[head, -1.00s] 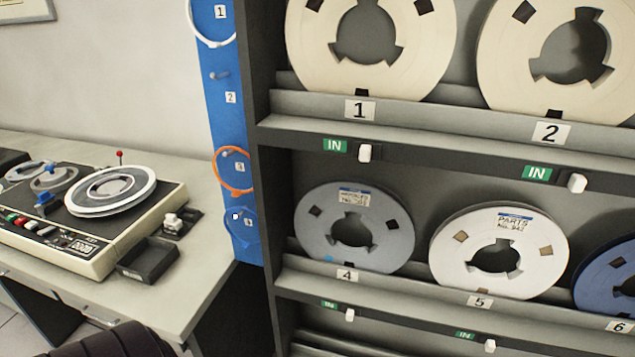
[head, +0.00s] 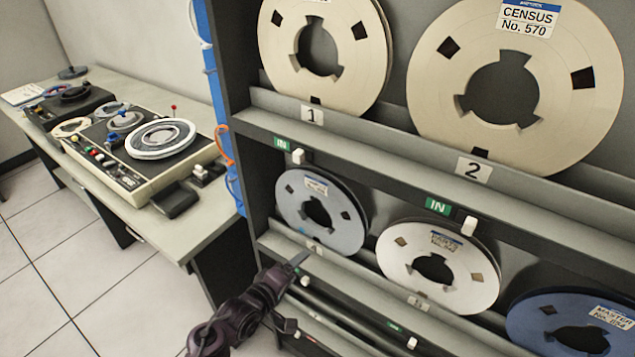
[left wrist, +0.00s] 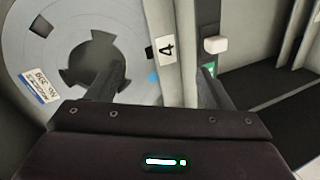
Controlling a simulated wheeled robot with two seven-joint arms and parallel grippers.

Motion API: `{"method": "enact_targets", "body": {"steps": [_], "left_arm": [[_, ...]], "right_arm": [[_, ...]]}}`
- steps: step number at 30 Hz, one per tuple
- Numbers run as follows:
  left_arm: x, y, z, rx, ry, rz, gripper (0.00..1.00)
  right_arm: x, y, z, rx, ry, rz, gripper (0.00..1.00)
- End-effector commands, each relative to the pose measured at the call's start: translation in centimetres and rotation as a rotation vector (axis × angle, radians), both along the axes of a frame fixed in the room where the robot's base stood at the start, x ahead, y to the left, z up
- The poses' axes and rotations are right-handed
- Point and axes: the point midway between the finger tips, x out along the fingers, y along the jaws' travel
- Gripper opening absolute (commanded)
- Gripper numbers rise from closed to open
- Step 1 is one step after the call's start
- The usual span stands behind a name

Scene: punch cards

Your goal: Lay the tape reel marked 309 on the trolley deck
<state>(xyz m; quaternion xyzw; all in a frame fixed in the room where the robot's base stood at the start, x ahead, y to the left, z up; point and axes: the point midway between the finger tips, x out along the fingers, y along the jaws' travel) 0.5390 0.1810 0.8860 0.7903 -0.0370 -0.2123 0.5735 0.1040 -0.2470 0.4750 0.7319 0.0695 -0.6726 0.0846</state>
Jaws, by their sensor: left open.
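The tape reel marked 309 (head: 345,195) is a grey disc standing upright in slot 4 of the rack. Its label reads No. 309 in the left wrist view, where the reel (left wrist: 52,30) fills the left side. My left gripper (head: 300,270) is open and empty at the lower front of this slot. In the left wrist view one finger overlaps the reel's hub opening and the other is beyond the slot 4 tag, by a white switch. I cannot tell whether a finger touches the reel. My right gripper and the trolley deck are not in view.
A white reel (head: 455,277) and a blue reel (head: 530,312) stand to the right on the same shelf. Two cream reels stand above, including Census No. 570 (head: 430,80). The shelf lip (head: 375,285) runs below the reels. A desk (head: 172,232) with a tape machine stands left.

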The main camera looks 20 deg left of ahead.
Motion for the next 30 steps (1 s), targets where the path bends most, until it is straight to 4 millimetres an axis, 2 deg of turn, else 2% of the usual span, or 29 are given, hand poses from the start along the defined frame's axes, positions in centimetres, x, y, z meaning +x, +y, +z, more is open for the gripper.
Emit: {"method": "enact_targets", "body": {"steps": [1, 3, 6, 9, 12, 17, 29, 30], "left_arm": [[0.7, 0.2, 4.1, -0.059, -0.044, 0.012, 0.74], [1.2, 0.5, 8.2, -0.144, -0.093, 0.021, 0.74], [1.6, 0.7, 12.9, -0.244, -0.146, 0.021, 0.74], [1.6, 0.8, 15.8, -0.307, -0.177, 0.017, 0.74], [1.7, 0.8, 17.0, -0.338, -0.191, 0.013, 0.74], [2.5, 0.6, 17.1, -0.347, -0.196, 0.012, 0.74], [6.9, -1.1, 16.9, -0.345, -0.196, 0.011, 0.74], [7.3, -1.2, 17.3, -0.345, -0.195, 0.013, 0.74]], "right_arm": [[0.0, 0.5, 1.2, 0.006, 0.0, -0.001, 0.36], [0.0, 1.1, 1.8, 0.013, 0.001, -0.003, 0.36], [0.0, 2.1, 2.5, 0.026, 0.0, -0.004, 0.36], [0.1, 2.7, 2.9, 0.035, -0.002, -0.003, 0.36], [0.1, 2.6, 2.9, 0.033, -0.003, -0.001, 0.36], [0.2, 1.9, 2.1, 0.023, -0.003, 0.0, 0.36], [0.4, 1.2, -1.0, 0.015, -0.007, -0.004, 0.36], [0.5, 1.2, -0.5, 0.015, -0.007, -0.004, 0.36]]}}
